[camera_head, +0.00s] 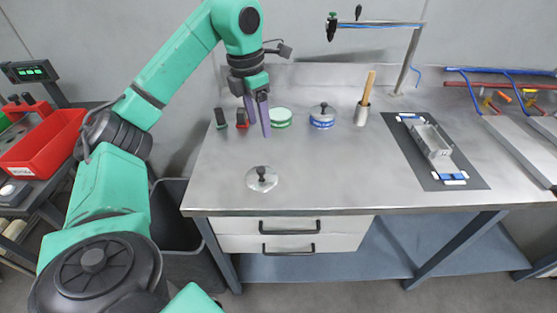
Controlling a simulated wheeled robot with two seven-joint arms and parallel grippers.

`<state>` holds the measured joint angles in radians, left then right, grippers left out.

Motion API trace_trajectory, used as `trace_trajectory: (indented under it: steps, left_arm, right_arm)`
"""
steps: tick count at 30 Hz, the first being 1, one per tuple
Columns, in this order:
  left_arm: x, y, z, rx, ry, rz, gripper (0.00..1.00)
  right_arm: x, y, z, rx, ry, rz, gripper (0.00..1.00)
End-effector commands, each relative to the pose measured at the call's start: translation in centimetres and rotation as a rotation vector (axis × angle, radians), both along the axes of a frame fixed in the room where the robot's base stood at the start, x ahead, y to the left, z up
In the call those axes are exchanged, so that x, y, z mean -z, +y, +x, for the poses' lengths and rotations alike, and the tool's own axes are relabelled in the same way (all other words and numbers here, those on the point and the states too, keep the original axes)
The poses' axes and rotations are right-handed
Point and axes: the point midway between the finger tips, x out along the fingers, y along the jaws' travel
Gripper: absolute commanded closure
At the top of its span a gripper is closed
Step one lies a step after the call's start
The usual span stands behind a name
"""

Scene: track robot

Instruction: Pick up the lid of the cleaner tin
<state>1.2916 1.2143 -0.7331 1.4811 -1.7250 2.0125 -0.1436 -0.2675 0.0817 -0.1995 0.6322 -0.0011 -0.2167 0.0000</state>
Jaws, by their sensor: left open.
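A round silver lid with a dark knob (261,179) lies on the grey workbench (350,185), near its front left. A green-banded round tin (281,117) stands further back, with no knob showing on its top. A blue-banded tin (321,117) to its right has a silver lid with a dark knob on it. I cannot tell from the picture which one is the cleaner tin. My left gripper (259,129) is open with its purple fingers pointing down, left of the green-banded tin and behind the loose lid. Nothing shows between the fingers. My right gripper is out of view.
Two small dark objects, one with green (221,118) and one with red (242,118), stand left of the gripper. A cup with a wooden handle (362,112) stands right of the tins. A dark mat (467,178) holds a metal part. The bench middle is clear.

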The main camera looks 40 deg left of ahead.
Motion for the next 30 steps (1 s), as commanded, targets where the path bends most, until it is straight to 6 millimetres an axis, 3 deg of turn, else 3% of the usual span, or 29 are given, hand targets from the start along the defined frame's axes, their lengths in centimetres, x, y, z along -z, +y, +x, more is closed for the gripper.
trace_trajectory:
  steps: [2,7,10,13,19,22,27,28,30]
  left_arm:
    - [2.6,-0.1,0.1,0.002,0.004,-0.002,0.33]
    - [6.3,-0.2,0.4,0.002,0.005,0.0,0.33]
    - [8.1,-0.4,0.6,0.003,0.002,-0.001,0.33]
    - [9.2,-0.4,0.7,0.003,0.002,-0.001,0.33]
    - [12.8,-0.5,0.6,0.003,0.004,-0.003,0.33]
    - [13.9,-0.6,0.7,0.003,0.0,-0.004,0.33]
    - [14.0,-0.6,0.7,0.004,-0.001,-0.003,0.33]
    - [14.0,-0.6,0.7,0.004,-0.001,-0.003,0.37]
    - [14.0,-0.6,0.7,0.004,-0.001,-0.003,0.64]
  right_arm:
    - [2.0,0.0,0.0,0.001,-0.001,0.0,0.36]
    - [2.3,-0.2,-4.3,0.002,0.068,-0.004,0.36]
    - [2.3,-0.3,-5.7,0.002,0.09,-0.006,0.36]
    - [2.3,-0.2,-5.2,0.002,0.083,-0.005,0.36]
    - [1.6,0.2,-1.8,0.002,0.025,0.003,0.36]
    - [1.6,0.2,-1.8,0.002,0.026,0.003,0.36]
    - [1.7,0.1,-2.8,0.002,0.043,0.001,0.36]
    - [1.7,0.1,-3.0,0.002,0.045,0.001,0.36]
    - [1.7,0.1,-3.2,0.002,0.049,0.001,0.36]
